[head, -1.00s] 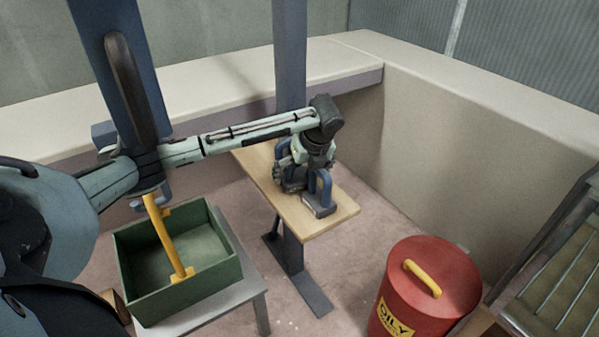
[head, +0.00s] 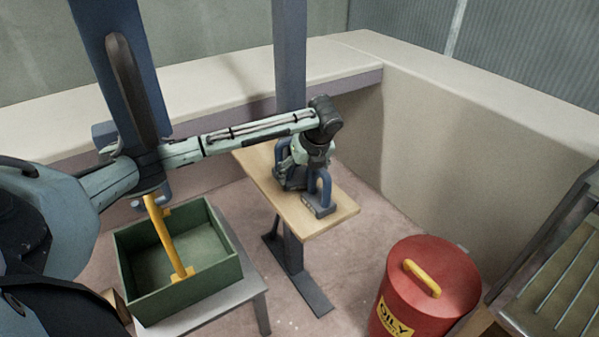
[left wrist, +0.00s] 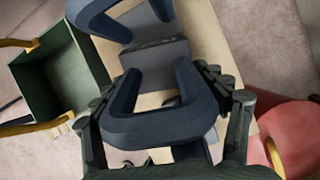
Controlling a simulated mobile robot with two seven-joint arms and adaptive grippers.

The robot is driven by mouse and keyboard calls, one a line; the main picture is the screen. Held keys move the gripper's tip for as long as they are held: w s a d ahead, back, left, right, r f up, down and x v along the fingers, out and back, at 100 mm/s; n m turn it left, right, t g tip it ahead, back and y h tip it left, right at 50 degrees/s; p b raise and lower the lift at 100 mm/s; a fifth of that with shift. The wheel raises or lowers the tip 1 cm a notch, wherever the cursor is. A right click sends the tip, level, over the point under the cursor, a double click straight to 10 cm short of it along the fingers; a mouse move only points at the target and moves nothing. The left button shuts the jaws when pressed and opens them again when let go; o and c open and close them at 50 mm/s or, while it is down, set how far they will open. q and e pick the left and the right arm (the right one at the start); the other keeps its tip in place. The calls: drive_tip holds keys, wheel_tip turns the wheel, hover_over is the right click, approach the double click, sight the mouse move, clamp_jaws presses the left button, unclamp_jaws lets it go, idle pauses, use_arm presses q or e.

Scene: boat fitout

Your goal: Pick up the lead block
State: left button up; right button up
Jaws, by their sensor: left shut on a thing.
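Blocks with blue loop handles stand on the wooden bench; the front lead block (head: 318,207) shows in the head view with its handle upright. A second blue handle (head: 284,152) shows at the left of my gripper, partly hidden by it. My left gripper (head: 300,178) is low over the bench. In the left wrist view, my left gripper (left wrist: 165,112) is shut on a near blue handle (left wrist: 160,125), with a dark grey block face (left wrist: 155,55) beyond it. Another blue handle (left wrist: 105,20) is at the top. Whether the held block touches the bench is hidden. My right gripper is not in view.
The wooden bench (head: 335,214) has bare top at its right end. A green box (head: 150,297) with a yellow bar handle (head: 165,240) sits on a grey stand at the left. A red drum (head: 440,300) with a yellow handle stands at the right. Pale walls enclose the back.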

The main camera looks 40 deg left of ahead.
sight(297, 180)
use_arm(q)
drive_tip(key=shift+a, duration=0.1)
drive_tip(key=r, duration=0.4)
drive_tip(key=shift+s+a, duration=0.25)
drive_tip(key=shift+c, duration=0.8)
drive_tip(key=s+a+r, duration=0.5)
drive_tip(key=s+r, duration=0.1)
drive_tip(key=s, duration=0.3)
drive_tip(key=shift+s+a+r, duration=0.2)
drive_tip(key=shift+s+r, duration=0.05)
drive_tip(key=shift+r, duration=0.05)
